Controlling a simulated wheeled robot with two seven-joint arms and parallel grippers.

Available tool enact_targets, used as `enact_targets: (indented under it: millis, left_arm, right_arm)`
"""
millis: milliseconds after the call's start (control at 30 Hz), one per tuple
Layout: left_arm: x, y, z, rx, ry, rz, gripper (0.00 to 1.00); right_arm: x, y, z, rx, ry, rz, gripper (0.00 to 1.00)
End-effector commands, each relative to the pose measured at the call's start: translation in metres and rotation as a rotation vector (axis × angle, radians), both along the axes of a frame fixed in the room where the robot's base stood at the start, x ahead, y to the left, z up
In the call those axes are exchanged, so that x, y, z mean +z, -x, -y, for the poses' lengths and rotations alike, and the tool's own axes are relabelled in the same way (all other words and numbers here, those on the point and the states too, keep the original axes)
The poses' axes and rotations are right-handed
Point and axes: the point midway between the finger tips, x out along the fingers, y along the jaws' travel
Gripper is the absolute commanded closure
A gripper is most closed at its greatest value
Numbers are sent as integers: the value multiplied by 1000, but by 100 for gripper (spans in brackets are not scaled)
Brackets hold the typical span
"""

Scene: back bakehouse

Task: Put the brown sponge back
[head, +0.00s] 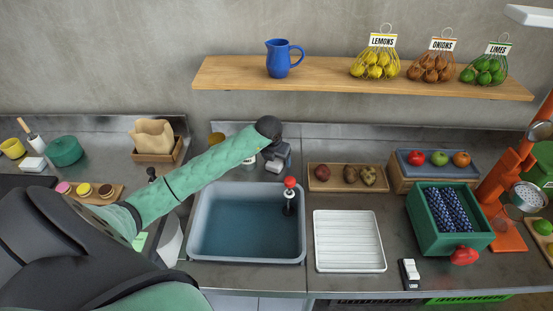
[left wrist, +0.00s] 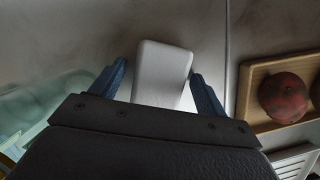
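No brown sponge can be made out in either view. My left gripper (head: 277,163) is over the counter behind the sink (head: 246,258), near its back right corner. In the left wrist view its two blue fingers (left wrist: 160,77) stand apart. A pale grey-white block (left wrist: 163,72) shows between them. A gap shows on the left finger's side; the right finger is close to the block, and I cannot tell whether they touch. My left arm covers part of the counter behind the sink. My right gripper is in neither view.
A red-topped brush (head: 289,194) stands in the sink's right part. A wooden tray (head: 318,184) of root vegetables lies right of my left gripper. A white ribbed tray (head: 348,263) is right of the sink. A green crate (head: 424,229) and an orange stand (head: 510,238) are further right.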

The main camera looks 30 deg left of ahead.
Motion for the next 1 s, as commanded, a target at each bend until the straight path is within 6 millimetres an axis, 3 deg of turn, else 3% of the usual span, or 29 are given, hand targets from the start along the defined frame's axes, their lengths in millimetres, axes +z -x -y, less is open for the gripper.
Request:
enact_targets:
  millis: [367,467,600,1000]
  left_arm:
    - [3,0,0,0,0,0,25]
    - [8,2,0,0,-1,2,25]
    - [26,8,0,-2,-2,3,25]
    - [78,24,3,-1,-1,2,25]
  right_arm:
    - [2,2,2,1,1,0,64]
    - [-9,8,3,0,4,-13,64]
    - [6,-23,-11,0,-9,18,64]
    - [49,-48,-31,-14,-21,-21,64]
